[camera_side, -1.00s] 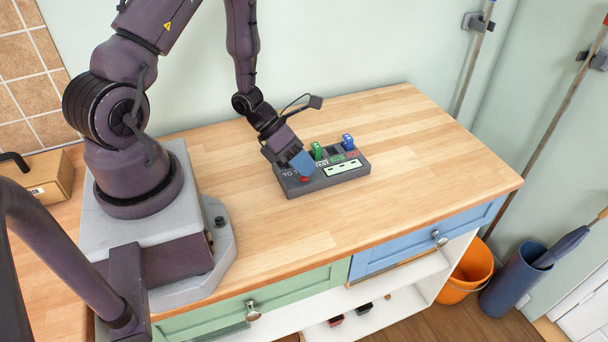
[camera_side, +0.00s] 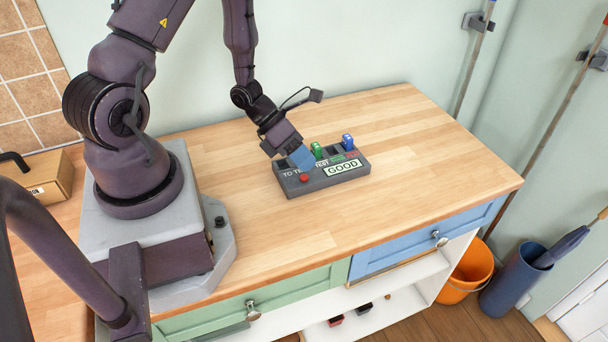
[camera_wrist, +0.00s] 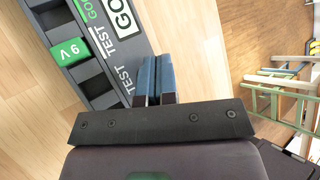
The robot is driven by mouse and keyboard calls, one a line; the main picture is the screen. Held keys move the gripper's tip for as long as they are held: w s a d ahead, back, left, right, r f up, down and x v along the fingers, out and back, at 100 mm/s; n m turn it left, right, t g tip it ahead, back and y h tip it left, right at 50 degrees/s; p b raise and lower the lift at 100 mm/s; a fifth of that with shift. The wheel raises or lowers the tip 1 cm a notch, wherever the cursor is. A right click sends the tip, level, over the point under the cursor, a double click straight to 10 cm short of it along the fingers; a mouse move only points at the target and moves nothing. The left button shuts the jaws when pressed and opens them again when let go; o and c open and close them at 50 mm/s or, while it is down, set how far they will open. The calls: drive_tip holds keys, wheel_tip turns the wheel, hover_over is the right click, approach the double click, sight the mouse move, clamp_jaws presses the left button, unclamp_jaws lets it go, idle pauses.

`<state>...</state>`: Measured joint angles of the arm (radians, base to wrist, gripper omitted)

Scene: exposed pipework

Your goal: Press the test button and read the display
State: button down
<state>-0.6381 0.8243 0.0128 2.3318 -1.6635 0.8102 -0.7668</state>
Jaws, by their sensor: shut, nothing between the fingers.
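The dark grey tester (camera_side: 318,184) lies on the wooden counter. Its display (camera_side: 342,167) is lit and reads GOOD. The red test button (camera_side: 304,178) shows at the tester's near left. In the wrist view the green battery (camera_wrist: 72,50) is marked 9 V, and the display (camera_wrist: 122,14) is cut off by the frame's top. My gripper (camera_side: 307,166) is shut and empty, its blue fingers just above the tester beside the red button. The wrist view also shows the shut fingers (camera_wrist: 157,75).
The wooden counter (camera_side: 420,170) is clear to the right of the tester and in front of it. A cardboard box (camera_side: 50,175) stands at the far left. An orange bucket (camera_side: 467,275) and a blue bin (camera_side: 512,280) stand on the floor at the right.

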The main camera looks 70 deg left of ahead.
drive_tip(key=shift+r, duration=0.1)
drive_tip(key=shift+r, duration=2.4)
drive_tip(key=shift+m, duration=0.4)
wheel_tip(320, 180, up, 2)
drive_tip(key=s+d+m+g+h, duration=0.1)
drive_tip(key=s+d+m+g, duration=0.15)
drive_tip(key=m, duration=0.55)
wheel_tip(320, 180, up, 15)
drive_tip(key=m+g+y, duration=0.2)
drive_tip(key=m+y, duration=0.5)
drive_tip(key=m, duration=1.5)
hover_over(304, 175)
drive_tip(key=s+d, duration=0.4)
drive_tip(key=s, duration=0.4)
wheel_tip(304, 175, up, 8)
drive_tip(key=s+d+m+t, duration=0.1)
drive_tip(key=d+m+t, duration=0.1)
drive_tip(key=m+t, duration=0.2)
drive_tip(key=shift+s+d+f+m+y, duration=0.15)
drive_tip(key=shift+d+m+y, duration=0.15)
drive_tip(key=shift+y, duration=0.1)
